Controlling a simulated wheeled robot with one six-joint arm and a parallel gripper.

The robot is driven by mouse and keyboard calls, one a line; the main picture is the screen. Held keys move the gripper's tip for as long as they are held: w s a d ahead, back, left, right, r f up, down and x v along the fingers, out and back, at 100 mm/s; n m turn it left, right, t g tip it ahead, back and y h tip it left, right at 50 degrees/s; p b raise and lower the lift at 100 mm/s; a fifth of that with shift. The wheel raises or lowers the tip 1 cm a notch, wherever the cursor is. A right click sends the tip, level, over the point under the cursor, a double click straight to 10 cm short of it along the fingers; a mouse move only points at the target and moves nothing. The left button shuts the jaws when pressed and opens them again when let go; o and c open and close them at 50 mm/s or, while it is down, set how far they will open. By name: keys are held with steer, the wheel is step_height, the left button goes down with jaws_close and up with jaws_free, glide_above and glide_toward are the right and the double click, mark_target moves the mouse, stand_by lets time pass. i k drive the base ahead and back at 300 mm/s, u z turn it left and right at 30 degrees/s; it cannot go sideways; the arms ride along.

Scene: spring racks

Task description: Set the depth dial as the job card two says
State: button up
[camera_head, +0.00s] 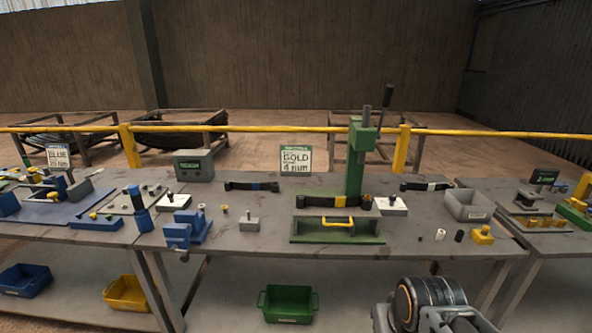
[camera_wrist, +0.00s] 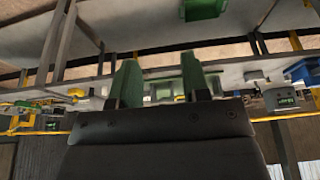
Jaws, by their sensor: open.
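A white card (camera_head: 296,160) with a green header stands at the back of the middle bench; it reads "GOLD" with a line that looks like "4 mm". Another card (camera_head: 59,157) on the left bench reads "BLUE" with a smaller mm line. I cannot tell which is job card two. A green press (camera_head: 355,165) with a tall dark lever stands behind a green tray with a yellow handle. I cannot make out the depth dial for certain. My gripper (camera_wrist: 160,82) shows two green fingers, apart and with nothing between them, away from the bench things.
A grey box with a green display (camera_head: 193,165) stands at the back left. A blue fixture (camera_head: 187,230), a grey bin (camera_head: 468,205) and small parts lie on the bench. A yellow rail (camera_head: 250,128) runs behind. A green bin (camera_head: 288,303) sits below.

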mark_target(392, 198)
steer(key=z, duration=0.65)
steer(key=i, duration=0.6)
steer(key=z, duration=0.7)
steer(key=i, duration=0.7)
steer(key=u, duration=0.85)
steer(key=i, duration=0.45)
steer(key=u, duration=0.5)
